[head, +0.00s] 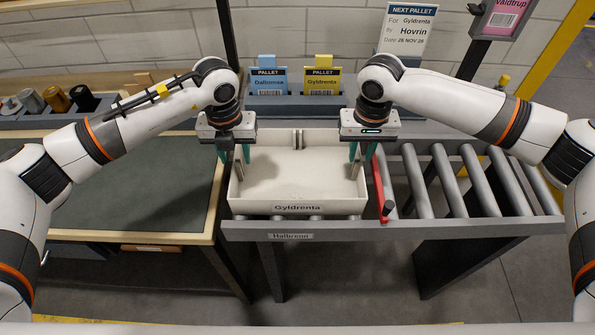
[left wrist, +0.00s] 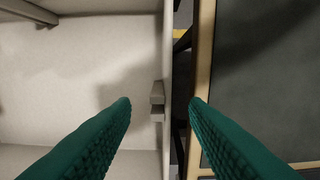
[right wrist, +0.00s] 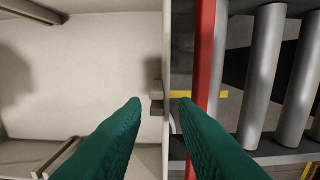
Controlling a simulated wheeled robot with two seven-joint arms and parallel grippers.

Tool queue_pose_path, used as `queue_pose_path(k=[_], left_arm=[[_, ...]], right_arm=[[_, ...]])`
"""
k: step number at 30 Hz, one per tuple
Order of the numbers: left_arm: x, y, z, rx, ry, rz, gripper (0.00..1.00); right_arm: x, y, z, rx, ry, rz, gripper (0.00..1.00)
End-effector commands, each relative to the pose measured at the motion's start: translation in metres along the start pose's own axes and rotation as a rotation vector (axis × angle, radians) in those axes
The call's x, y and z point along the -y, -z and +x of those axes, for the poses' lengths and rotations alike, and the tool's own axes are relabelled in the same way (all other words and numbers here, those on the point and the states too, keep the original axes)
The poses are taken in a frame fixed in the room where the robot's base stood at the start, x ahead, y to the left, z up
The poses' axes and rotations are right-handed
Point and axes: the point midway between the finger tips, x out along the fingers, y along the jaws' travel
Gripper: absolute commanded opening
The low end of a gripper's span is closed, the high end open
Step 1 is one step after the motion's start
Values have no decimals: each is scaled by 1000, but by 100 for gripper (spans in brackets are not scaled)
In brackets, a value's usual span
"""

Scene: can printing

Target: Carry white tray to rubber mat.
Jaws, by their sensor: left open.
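The white tray (head: 345,207), labelled Gyldrenta on its front, sits on the roller conveyor and looks empty apart from small grey fittings on its walls. My left gripper (head: 232,155) is open over the tray's left side wall, with one finger inside and one outside. The left wrist view shows the wall of the tray (left wrist: 60,90) between the spread fingers (left wrist: 160,103). My right gripper (head: 363,153) is open around the right side wall in the same way. The right wrist view shows its fingers apart (right wrist: 160,103). The dark rubber mat (head: 145,190) lies on the wood-edged table at left.
A red bar (head: 379,188) stands close to the tray's right side, with bare rollers (head: 450,180) beyond. Blue (head: 267,80) and yellow (head: 322,78) pallet cards stand behind. Cans (head: 57,98) line the back left. The mat is clear.

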Motion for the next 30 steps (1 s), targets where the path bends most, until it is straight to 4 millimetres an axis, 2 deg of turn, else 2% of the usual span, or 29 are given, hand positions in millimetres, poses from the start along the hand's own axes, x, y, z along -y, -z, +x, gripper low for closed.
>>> queue_pose_path(k=[3,9,14,22,27,30], left_arm=[[0,-1,22,3,1,-1,41],[0,0,46,1,0,0,41],[0,0,53,-1,1,0,41],[0,0,54,-1,1,0,41],[0,0,54,-1,1,0,15],[0,0,54,-1,1,0,0]], right_arm=[[0,0,22,-1,1,0,26],[0,0,46,0,0,0,26],[0,0,54,0,1,0,26],[0,0,54,1,0,0,26],[0,0,54,1,0,0,0],[0,0,54,1,0,0,0]])
